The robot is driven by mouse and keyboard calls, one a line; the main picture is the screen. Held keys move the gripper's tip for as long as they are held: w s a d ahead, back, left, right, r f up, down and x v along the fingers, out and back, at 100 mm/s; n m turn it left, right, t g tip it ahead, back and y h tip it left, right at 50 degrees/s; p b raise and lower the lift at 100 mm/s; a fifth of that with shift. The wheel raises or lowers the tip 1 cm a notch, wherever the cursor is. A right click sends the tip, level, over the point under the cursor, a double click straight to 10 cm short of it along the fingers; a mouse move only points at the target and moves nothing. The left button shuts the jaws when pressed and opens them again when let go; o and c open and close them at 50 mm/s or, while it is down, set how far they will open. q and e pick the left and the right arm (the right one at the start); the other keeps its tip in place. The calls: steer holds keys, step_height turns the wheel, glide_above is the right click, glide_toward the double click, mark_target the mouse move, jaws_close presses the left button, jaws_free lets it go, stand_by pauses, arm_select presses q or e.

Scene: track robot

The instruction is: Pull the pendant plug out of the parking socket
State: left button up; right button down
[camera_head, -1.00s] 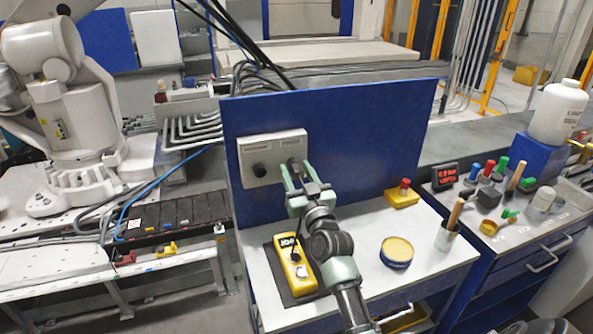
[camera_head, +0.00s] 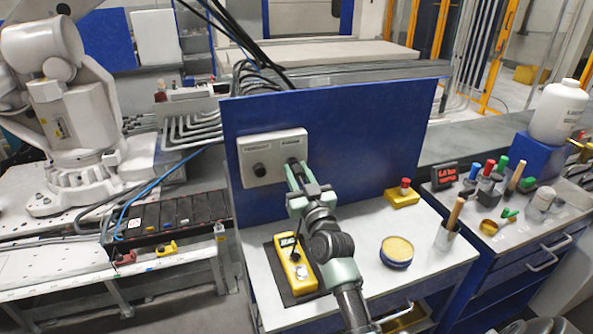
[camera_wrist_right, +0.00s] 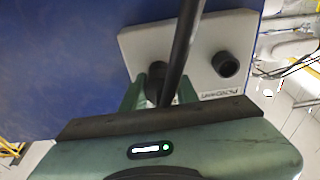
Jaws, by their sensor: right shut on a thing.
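A light grey socket panel (camera_head: 275,146) is fixed on the upright blue board and carries two dark round fittings side by side. The left fitting (camera_head: 259,169) is free of my gripper. My right gripper (camera_head: 294,172) is at the right one, its fingers closed around a black plug (camera_wrist_right: 157,82). The plug is seated at the panel face; how deep it sits is hidden. In the right wrist view, the green fingers flank the plug, and a black cable (camera_wrist_right: 184,45) crosses in front of it. The left gripper is not in view.
A yellow pendant (camera_head: 301,272) lies on a dark mat below the panel. A yellow-lidded tin (camera_head: 397,250), a cup with a wooden handle (camera_head: 447,236) and a red button on a yellow box (camera_head: 402,196) stand to the right. The blue board (camera_head: 350,140) stands behind.

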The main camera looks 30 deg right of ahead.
steer(key=shift+s, duration=0.15)
steer(key=shift+r+p+v, duration=0.2)
steer(key=shift+p+v, duration=0.25)
steer(key=shift+v, duration=0.5)
steer(key=shift+r+p+v, duration=0.15)
steer(key=shift+p+v, duration=0.3)
steer(key=shift+v, duration=0.5)
steer(key=shift+s, duration=0.1)
